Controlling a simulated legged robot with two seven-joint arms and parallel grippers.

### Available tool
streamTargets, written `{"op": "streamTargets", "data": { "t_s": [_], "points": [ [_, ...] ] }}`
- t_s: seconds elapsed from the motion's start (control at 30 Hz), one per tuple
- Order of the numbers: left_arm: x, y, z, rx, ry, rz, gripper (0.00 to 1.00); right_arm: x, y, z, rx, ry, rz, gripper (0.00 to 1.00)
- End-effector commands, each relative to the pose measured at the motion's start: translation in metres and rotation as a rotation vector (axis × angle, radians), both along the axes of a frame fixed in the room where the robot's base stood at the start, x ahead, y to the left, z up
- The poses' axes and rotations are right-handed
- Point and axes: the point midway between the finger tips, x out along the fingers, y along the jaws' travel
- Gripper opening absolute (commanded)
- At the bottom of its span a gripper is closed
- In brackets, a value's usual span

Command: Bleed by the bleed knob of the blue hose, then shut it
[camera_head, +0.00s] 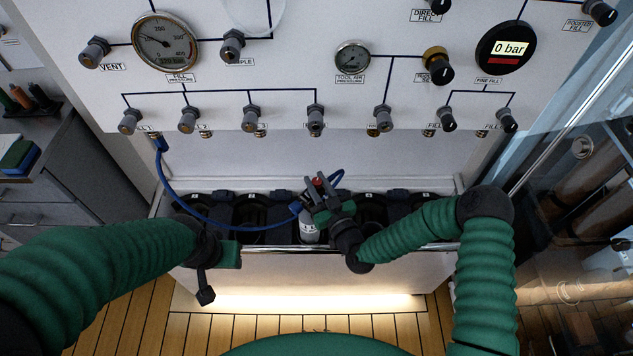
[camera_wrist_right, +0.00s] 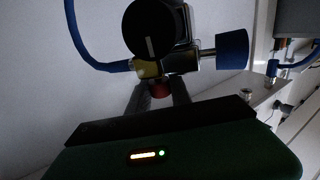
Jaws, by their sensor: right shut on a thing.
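The blue hose (camera_head: 178,192) hangs from the leftmost lower port of the panel and runs to the top of a pale cylinder (camera_head: 309,232) in the rack. In the right wrist view, the hose (camera_wrist_right: 82,45) meets a metal fitting with a black round knob (camera_wrist_right: 152,28) and a blue grip (camera_wrist_right: 231,50). A small red bleed knob (camera_wrist_right: 160,88) sits below it. My right gripper (camera_wrist_right: 160,95) is shut on this red knob; the gripper (camera_head: 319,184) also shows in the head view. My left gripper (camera_head: 206,294) hangs clear at the rack's left; its jaw opening is unclear.
The panel carries gauges, a digital readout (camera_head: 503,48) showing 0 bar, and several knobs. The fill pressure gauge (camera_head: 166,41) is at upper left. The rack's front wall (camera_head: 290,268) lies under both arms. A drawer cabinet (camera_head: 40,190) stands at left.

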Motion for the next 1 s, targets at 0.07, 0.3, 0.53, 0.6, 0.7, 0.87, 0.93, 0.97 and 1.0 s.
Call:
{"op": "streamTargets", "data": {
  "t_s": [0.07, 0.3, 0.53, 0.6, 0.7, 0.87, 0.93, 0.97, 1.0],
  "points": [
    [0.0, 0.0, -0.009, 0.0, 0.0, 0.0, 0.36, 0.001, -0.002, -0.003, -0.006, -0.006, 0.07, 0.0],
    [0.0, 0.0, -0.032, 0.0, 0.0, 0.0, 0.36, 0.002, -0.002, -0.005, -0.006, -0.005, 0.297, 0.0],
    [0.0, 0.0, -0.055, 0.0, 0.0, 0.0, 0.36, 0.002, -0.002, -0.005, -0.007, -0.007, 0.515, 0.0],
    [0.0, 0.0, -0.061, 0.0, 0.0, 0.0, 0.36, 0.002, -0.001, -0.005, -0.007, -0.007, 0.582, 0.0],
    [0.0, 0.0, -0.071, 0.0, 0.0, 0.0, 0.36, 0.002, -0.001, -0.005, -0.006, -0.008, 0.677, 0.0],
    [0.0, 0.0, -0.085, 0.0, 0.0, 0.0, 0.36, 0.002, -0.001, -0.006, -0.005, -0.006, 0.821, 0.0],
    [0.0, 0.0, -0.091, 0.0, 0.0, 0.0, 0.36, 0.001, 0.0, -0.006, -0.004, -0.006, 0.879, 0.0],
    [0.0, 0.0, -0.094, 0.0, 0.0, 0.0, 0.36, 0.002, 0.0, -0.005, -0.004, -0.006, 0.901, 0.0],
    [0.0, 0.0, -0.097, 0.0, 0.0, 0.0, 0.36, 0.001, 0.0, -0.005, -0.002, -0.006, 0.93, 0.0]
  ]
}}
